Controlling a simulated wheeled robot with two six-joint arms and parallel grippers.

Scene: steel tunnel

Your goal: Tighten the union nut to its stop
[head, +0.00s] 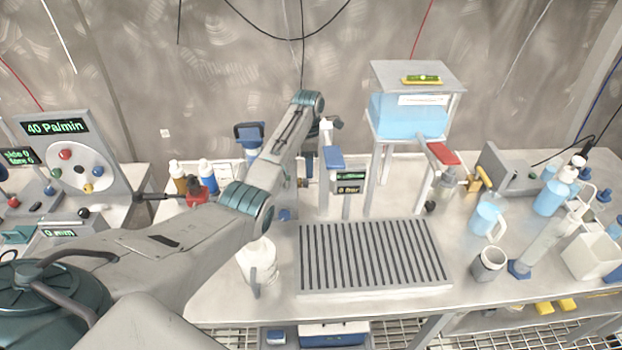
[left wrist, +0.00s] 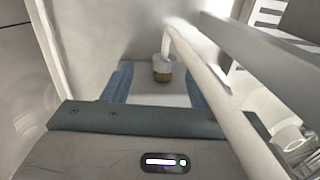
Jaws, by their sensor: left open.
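In the left wrist view my left gripper (left wrist: 158,76) is open, with one blue-grey finger on each side of the picture's middle. A pale pipe (left wrist: 215,95) bends from above the fitting and crosses the right side close to the camera. In the head view my left arm reaches toward the back of the bench, and its fingertips cannot be made out. My right gripper does not show.
A stand with a blue water tank (head: 408,117) rises right of my arm. A slatted drain tray (head: 372,285) lies in front. A white jug (head: 259,262) stands below my forearm. Bottles and a grey mug (head: 488,263) crowd the right side.

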